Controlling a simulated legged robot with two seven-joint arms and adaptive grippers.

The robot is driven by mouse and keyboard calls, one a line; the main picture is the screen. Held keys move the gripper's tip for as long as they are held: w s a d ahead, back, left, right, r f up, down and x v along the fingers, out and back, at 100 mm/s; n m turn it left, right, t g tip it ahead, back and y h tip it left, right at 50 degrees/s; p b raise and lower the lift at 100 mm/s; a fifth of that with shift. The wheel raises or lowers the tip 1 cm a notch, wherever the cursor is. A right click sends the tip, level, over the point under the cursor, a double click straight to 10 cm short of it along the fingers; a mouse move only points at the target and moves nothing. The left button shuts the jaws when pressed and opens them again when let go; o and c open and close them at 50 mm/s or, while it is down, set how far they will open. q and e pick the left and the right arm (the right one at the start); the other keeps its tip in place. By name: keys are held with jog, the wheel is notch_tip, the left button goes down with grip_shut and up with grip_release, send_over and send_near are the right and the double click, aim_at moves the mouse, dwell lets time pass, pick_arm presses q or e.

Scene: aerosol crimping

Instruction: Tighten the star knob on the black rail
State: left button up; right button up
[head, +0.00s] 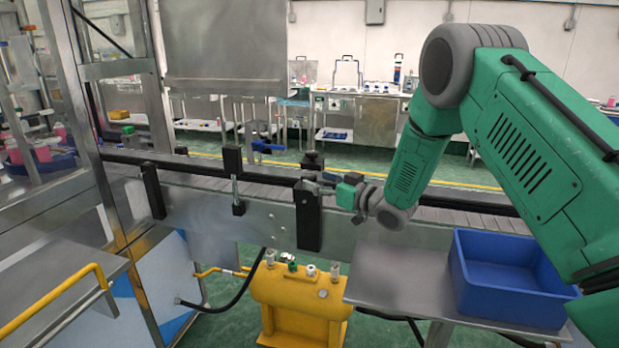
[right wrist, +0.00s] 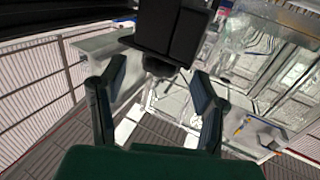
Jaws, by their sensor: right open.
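The black rail (head: 455,204) runs along the conveyor, and black brackets stand along it. My right gripper (head: 318,182) is at the upper part of the right-hand black bracket (head: 308,222), its fingers small and partly merged with dark parts there. In the right wrist view my right gripper (right wrist: 158,72) is open, with one finger on each side. A dark knob-like part (right wrist: 158,67) sits between the fingertips, under a black block (right wrist: 172,28). Its star shape is not clear, and I cannot tell whether the fingers touch it. My left gripper is not in view.
A blue bin (head: 510,300) stands on a metal side table (head: 395,280) at the right. A yellow unit (head: 300,300) with fittings stands below the conveyor. A steel frame (head: 95,120) rises at the left. Another black bracket (head: 153,190) stands farther left.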

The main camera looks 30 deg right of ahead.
aim_at(315, 179)
jog(key=shift+x, duration=1.55)
jog(key=c, duration=1.2)
